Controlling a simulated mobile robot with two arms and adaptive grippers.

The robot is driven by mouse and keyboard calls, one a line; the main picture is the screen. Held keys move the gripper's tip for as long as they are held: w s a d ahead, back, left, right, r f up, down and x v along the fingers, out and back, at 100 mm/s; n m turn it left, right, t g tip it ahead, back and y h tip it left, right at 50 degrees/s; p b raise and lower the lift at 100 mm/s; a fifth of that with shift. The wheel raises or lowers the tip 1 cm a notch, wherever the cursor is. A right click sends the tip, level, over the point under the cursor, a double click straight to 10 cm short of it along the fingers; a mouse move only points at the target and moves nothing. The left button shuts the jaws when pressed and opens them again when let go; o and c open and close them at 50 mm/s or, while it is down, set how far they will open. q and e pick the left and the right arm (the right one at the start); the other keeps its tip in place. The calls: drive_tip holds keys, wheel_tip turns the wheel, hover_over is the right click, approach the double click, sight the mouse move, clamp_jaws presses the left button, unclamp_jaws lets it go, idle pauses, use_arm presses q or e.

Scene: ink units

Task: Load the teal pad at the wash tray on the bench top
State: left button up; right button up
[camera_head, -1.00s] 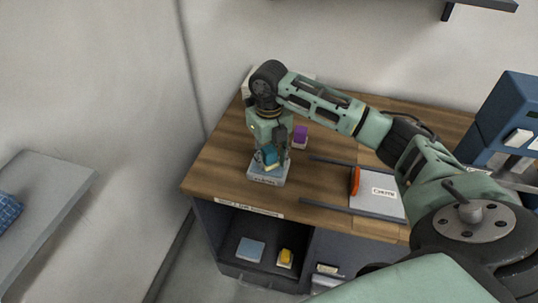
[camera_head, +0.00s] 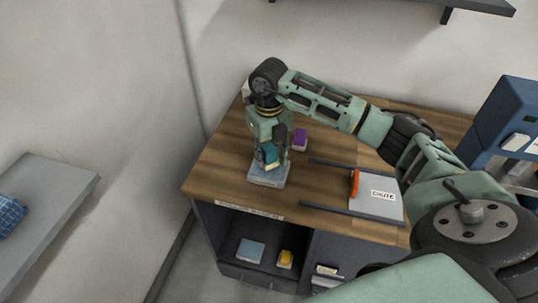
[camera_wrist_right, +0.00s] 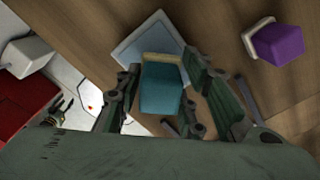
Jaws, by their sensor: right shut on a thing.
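The teal pad (camera_head: 270,154) has a cream strip along one edge. My right gripper (camera_head: 274,154) is shut on it and points down over the front left of the bench top. The pad also shows between the fingers in the right wrist view (camera_wrist_right: 162,92). The pale blue-grey wash tray (camera_head: 268,179) lies on the bench directly below the pad; its corner also shows in the right wrist view (camera_wrist_right: 150,32). I cannot tell for sure whether pad and tray touch. My left gripper is not in view.
A purple block (camera_head: 300,138) with a pale base stands just right of the tray. A grey plate marked CHUTE (camera_head: 378,205), with an orange piece, lies farther right. A yellow block (camera_head: 285,258) and a light blue square (camera_head: 250,250) sit in the open compartment below.

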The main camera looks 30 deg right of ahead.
sight(269, 148)
drive_tip(key=shift+r+p, duration=1.5)
drive_tip(key=shift+r, duration=1.2)
